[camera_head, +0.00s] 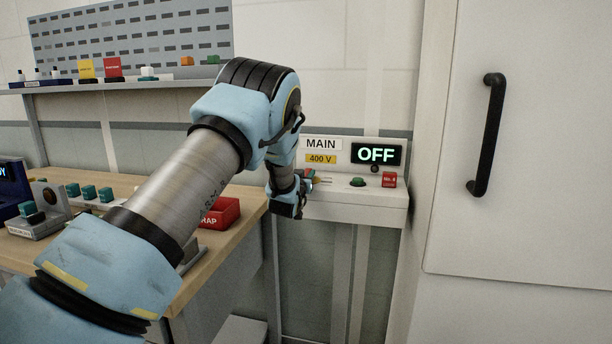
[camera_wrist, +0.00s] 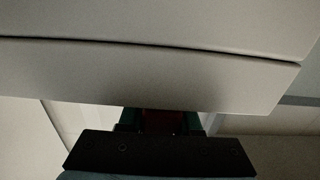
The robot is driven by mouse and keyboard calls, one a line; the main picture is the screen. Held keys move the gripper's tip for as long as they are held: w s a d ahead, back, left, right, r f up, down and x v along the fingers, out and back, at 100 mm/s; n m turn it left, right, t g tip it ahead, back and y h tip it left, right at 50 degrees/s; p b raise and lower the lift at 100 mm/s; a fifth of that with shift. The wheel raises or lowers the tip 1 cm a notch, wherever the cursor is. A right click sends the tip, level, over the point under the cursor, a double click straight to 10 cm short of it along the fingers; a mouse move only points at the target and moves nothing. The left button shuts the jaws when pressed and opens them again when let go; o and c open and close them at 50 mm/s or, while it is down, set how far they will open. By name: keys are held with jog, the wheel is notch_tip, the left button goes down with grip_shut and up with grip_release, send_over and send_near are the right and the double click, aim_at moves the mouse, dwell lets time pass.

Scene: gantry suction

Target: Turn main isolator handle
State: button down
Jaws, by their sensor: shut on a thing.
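The main isolator panel (camera_head: 400,203) is a pale box marked MAIN and 400 V, and its display (camera_head: 376,154) reads OFF. My gripper (camera_head: 303,184) is at the panel's left part, beside its front. In the wrist view my gripper (camera_wrist: 160,130) is shut on a dark red piece, the isolator handle (camera_wrist: 160,119), mostly hidden by the fingers and the panel's pale housing. In the head view only a small red bit of the handle shows by the fingers. Its exact angle cannot be told.
A green button (camera_head: 358,182) and a red block (camera_head: 389,180) sit on the panel's ledge, right of my gripper. A tall white cabinet door with a black handle (camera_head: 487,135) stands at right. A wooden bench (camera_head: 190,284) with a red scrap bin (camera_head: 222,212) is at left.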

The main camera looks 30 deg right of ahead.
jog(key=shift+f+b, duration=0.15)
jog(key=shift+b, duration=0.25)
jog(key=shift+d+n+t+y+b, duration=0.1)
jog(key=shift+n+t+y+b, duration=0.2)
jog(key=shift+b, duration=0.1)
jog(key=shift+s+d+f+n+t+y+b, duration=0.1)
jog(key=shift+n+t+y+b, duration=0.35)
jog(key=shift+y+b, duration=0.15)
jog(key=shift+s+d+f+n+t+y+b, duration=0.1)
jog(key=shift+n+t+y+b, duration=0.3)
jog(key=shift+y+b, duration=0.2)
jog(key=n+y, duration=0.1)
jog(key=n+t+y, duration=0.1)
jog(key=shift+r+y, duration=0.35)
jog(key=shift+y, duration=0.05)
jog(key=shift+n+t+y+p, duration=0.75)
jog(key=shift+n+y, duration=0.7)
jog(key=shift+y, duration=0.95)
